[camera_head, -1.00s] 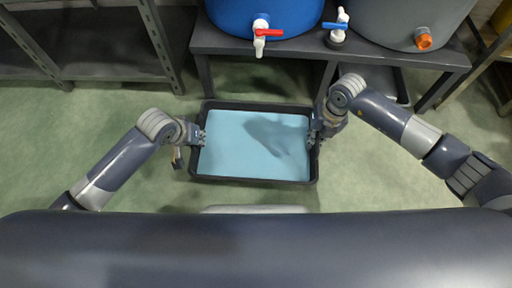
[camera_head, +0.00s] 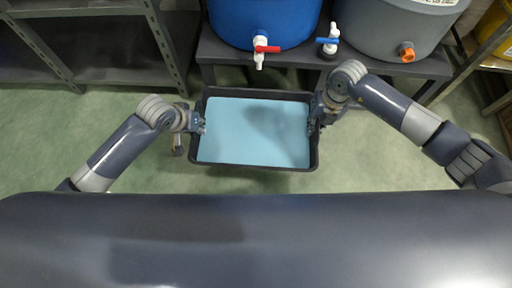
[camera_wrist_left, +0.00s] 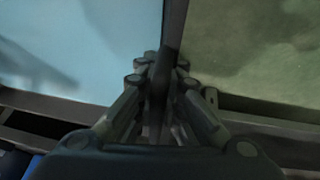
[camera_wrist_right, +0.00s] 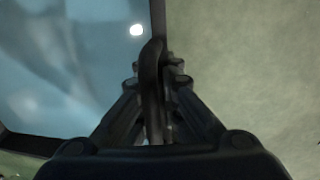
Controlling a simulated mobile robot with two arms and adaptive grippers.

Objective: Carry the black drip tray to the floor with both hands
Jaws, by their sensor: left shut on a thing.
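The black drip tray (camera_head: 255,167) is in the middle of the head view, in front of the dark stand, and looks about level. A light blue liquid or surface (camera_head: 250,140) covers its inside. My left gripper (camera_head: 199,122) is shut on the tray's left rim. In the left wrist view the rim (camera_wrist_left: 174,30) runs between its fingers (camera_wrist_left: 160,72). My right gripper (camera_head: 316,120) is at the right rim. In the right wrist view its fingers (camera_wrist_right: 160,75) close around the rim (camera_wrist_right: 157,22). The height of the tray above the floor is hard to tell.
A dark stand (camera_head: 430,64) carries a blue barrel (camera_head: 262,18) with a red-handled tap (camera_head: 264,48) and a grey barrel (camera_head: 385,25). A metal shelf (camera_head: 85,65) stands at the back left. Green floor (camera_head: 40,140) is clear on both sides of the tray.

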